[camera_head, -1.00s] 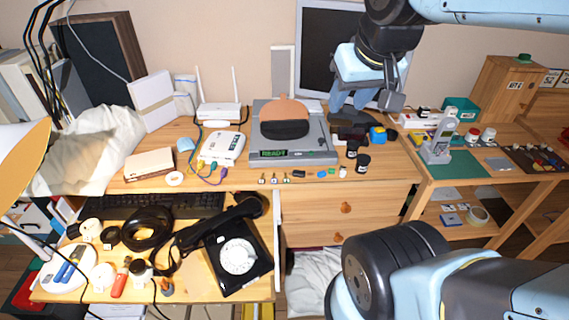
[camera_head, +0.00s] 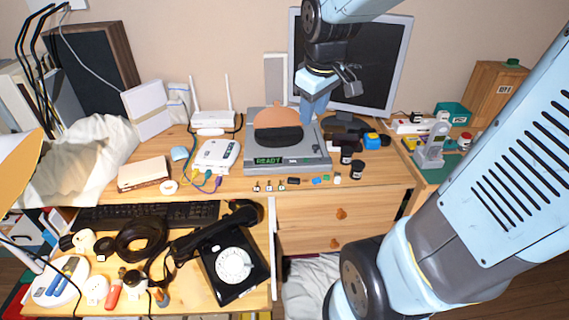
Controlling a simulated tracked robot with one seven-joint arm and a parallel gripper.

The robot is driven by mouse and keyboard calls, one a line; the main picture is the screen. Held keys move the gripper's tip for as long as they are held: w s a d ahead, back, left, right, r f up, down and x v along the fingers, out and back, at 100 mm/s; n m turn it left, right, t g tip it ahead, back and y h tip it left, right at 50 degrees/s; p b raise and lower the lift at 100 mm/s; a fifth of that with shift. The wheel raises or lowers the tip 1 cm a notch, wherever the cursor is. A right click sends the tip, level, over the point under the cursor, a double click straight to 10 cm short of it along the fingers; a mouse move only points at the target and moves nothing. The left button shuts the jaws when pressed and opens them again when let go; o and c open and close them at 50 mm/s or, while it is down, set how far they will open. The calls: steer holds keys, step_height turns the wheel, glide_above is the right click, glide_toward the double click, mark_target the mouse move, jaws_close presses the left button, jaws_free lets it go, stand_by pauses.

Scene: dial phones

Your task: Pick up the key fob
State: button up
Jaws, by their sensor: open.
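A row of small items lies along the front of the wooden desktop, below the grey machine with the READY display. One small black item (camera_head: 293,181) in that row may be the key fob, but it is too small to be sure. My gripper (camera_head: 314,108) is open and points down above the right part of the grey machine, in front of the monitor. It is up and behind the row, touching none of it. Its far finger is partly hidden.
The grey machine (camera_head: 301,158) carries a brown and black rounded thing (camera_head: 278,128). Dark jars (camera_head: 357,169) stand right of the row. A black dial phone (camera_head: 235,263) sits on the lower shelf. A monitor (camera_head: 374,65) stands behind. Bare desktop lies left of the row.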

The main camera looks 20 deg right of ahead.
steer(key=w+f+n+g, duration=0.2)
steer(key=w+f+n, duration=0.2)
steer(key=w+f, duration=0.3)
steer(key=n+g, duration=0.1)
steer(key=n, duration=0.2)
glide_above(295, 179)
step_height(295, 179, down, 9)
steer(key=f, duration=0.8)
steer(key=shift+s+d+f, duration=0.15)
steer(key=shift+s+f, duration=0.2)
steer(key=shift+f, duration=0.05)
steer(key=shift+w+f, duration=0.15)
steer(key=shift+f, duration=1.15)
steer(key=shift+w+f, duration=0.1)
steer(key=shift+f, duration=1.2)
steer(key=c, duration=0.4)
